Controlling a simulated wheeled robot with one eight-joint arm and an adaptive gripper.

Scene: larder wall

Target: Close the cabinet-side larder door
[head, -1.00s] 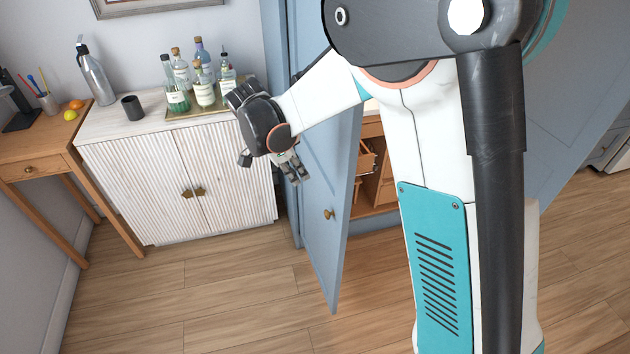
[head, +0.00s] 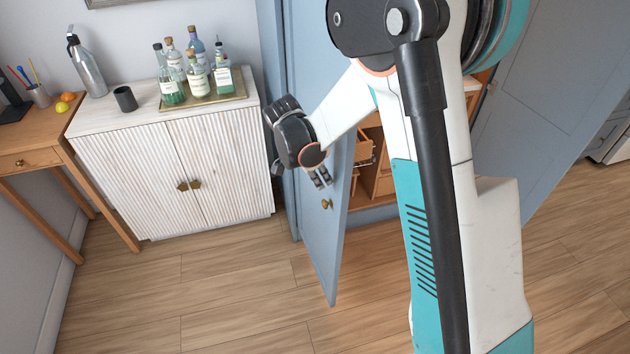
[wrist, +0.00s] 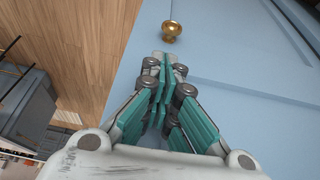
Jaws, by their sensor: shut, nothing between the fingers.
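The cabinet-side larder door (head: 318,238) is a blue panel standing open, edge toward the camera, beside the white cabinet. Its small brass knob (head: 326,204) is on the face turned to the cabinet. My gripper (head: 321,181) is on that same side, just above the knob in the head view, fingers pointing down. In the wrist view my gripper (wrist: 163,65) is shut and empty, its tips close to the blue door (wrist: 230,95) and short of the brass knob (wrist: 172,30). I cannot tell whether the tips touch the door.
The white fluted cabinet (head: 165,180) stands left of the door, with a tray (head: 205,104) of bottles on top. The larder interior shows a wooden drawer (head: 363,150). Another blue door (head: 545,100) stands at right. Wooden floor (head: 230,300) in front is clear.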

